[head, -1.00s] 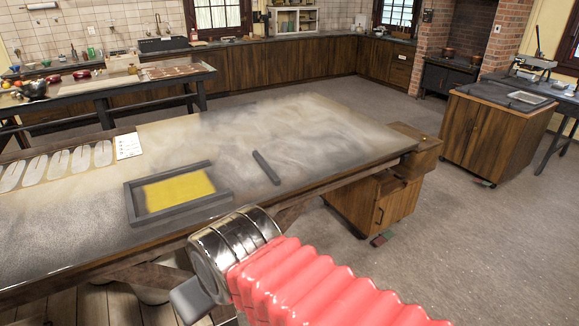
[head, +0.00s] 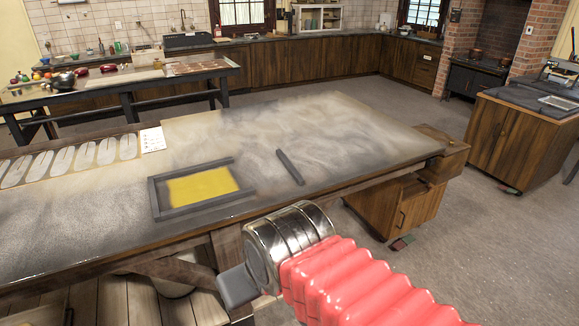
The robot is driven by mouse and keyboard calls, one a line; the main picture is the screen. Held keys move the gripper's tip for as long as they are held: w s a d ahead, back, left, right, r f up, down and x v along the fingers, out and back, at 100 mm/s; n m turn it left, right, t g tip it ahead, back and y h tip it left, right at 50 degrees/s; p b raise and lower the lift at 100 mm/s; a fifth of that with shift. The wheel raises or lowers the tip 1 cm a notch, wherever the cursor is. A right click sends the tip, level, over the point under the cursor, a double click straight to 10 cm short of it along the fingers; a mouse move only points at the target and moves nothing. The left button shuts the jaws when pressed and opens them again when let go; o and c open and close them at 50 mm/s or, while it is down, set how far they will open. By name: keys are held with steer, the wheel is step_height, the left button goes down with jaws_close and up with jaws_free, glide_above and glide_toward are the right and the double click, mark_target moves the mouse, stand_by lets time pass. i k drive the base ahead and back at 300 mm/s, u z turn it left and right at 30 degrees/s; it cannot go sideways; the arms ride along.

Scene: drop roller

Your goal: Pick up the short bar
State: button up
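A short dark grey bar (head: 290,167) lies loose and flat on the floured worktable, right of a dark bar frame (head: 208,207) and apart from it. The frame surrounds a yellow patch (head: 203,186); bars show at its left, back and front, and I cannot clearly tell whether its right side has one. My gripper (head: 238,287) is at the end of my metal-and-red arm, in front of and below the table's near edge in the picture, well away from the short bar. Only a grey end piece shows; its fingers and opening cannot be made out.
The worktable (head: 330,125) is bare around and behind the short bar. A row of pale oval shapes (head: 75,158) and a white card (head: 153,140) lie at its left. A wooden drawer cabinet (head: 405,200) stands under its right end. Open floor lies to the right.

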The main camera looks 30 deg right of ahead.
mark_target(292, 171)
steer(key=u, duration=0.05)
steer(key=i, duration=1)
steer(key=z, duration=0.05)
